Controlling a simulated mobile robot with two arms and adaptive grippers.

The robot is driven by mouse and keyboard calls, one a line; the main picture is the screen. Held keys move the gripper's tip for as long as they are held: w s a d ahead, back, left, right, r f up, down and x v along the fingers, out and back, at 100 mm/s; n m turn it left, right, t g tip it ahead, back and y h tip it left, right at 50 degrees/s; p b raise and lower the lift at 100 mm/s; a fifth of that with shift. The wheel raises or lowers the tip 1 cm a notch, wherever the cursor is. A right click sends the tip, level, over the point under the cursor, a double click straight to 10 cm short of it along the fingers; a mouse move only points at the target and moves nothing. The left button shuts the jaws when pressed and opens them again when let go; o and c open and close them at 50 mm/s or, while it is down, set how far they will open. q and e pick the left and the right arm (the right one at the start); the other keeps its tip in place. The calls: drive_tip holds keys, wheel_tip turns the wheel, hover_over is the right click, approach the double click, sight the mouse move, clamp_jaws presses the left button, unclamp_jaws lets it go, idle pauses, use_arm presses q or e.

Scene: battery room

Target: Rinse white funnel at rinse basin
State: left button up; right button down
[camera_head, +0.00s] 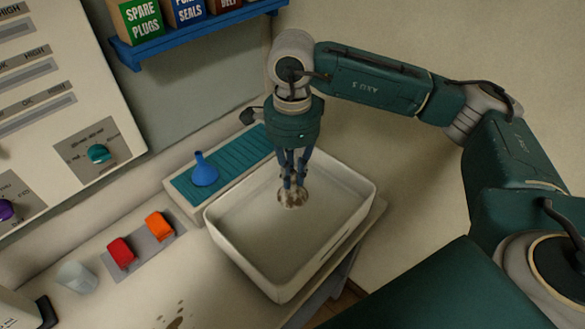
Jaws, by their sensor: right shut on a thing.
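My right gripper (292,182) points down into the white rinse basin (325,255), over its back half. It is shut on a small, pale, round-mouthed piece with brownish stains, which looks like the white funnel (291,199). The fingers hide much of it, and I cannot tell whether it touches the basin floor. No water shows clearly in the basin. My left gripper is not in view.
A blue funnel (204,172) stands on a teal ribbed mat (243,152) left of the basin. Red (121,252) and orange (159,226) pieces sit on a grey plate, near a clear cup (77,277). A blue shelf (190,38) with boxes hangs above. Brown spots mark the front counter.

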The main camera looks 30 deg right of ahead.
sight(292, 185)
wheel_tip(292, 185, down, 6)
drive_tip(key=shift+r+b, duration=0.25)
drive_tip(key=shift+b, duration=1)
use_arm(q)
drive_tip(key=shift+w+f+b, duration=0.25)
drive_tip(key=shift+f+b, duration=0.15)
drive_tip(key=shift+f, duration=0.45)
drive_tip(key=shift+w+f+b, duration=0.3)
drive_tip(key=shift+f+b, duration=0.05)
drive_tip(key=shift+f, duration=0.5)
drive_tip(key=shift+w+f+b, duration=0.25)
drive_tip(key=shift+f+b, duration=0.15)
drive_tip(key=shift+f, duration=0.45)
use_arm(e)
drive_tip(key=shift+f, duration=2.5)
drive_tip(key=shift+r+p, duration=1.85)
drive_tip(key=shift+r, duration=1.8)
use_arm(q)
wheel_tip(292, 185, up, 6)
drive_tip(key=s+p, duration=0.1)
drive_tip(key=p, duration=0.1)
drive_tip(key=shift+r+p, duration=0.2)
drive_tip(key=shift+p, duration=0.2)
use_arm(e)
drive_tip(key=shift+r, duration=3.05)
drive_tip(key=shift+r+p, duration=0.9)
drive_tip(key=shift+r, duration=1.15)
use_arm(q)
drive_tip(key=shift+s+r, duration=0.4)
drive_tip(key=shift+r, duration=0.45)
